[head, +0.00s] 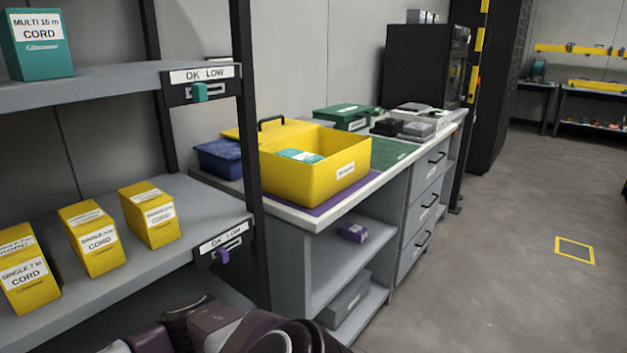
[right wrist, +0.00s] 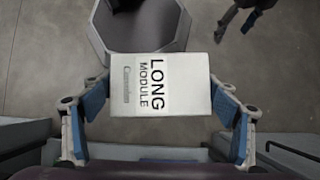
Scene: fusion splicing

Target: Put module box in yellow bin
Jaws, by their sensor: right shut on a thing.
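The yellow bin (head: 330,172) stands open on the workbench in the head view, with its lid tipped back. A teal and white box (head: 300,156) shows inside it. In the right wrist view, my right gripper (right wrist: 158,100) is shut on a white module box (right wrist: 190,85) labelled "LONG MODULE", with a blue-lined finger on each side. The floor shows below the box. The module box does not show in the head view. Neither gripper can be made out in the head view; only parts of my arms show at its bottom edge.
A shelf rack (head: 120,250) with yellow cord boxes (head: 92,238) stands at the left, and its post is close to the bin. A blue bin (head: 218,158) and a green case (head: 345,115) are beside the yellow bin. Open floor (head: 490,270) lies at the right.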

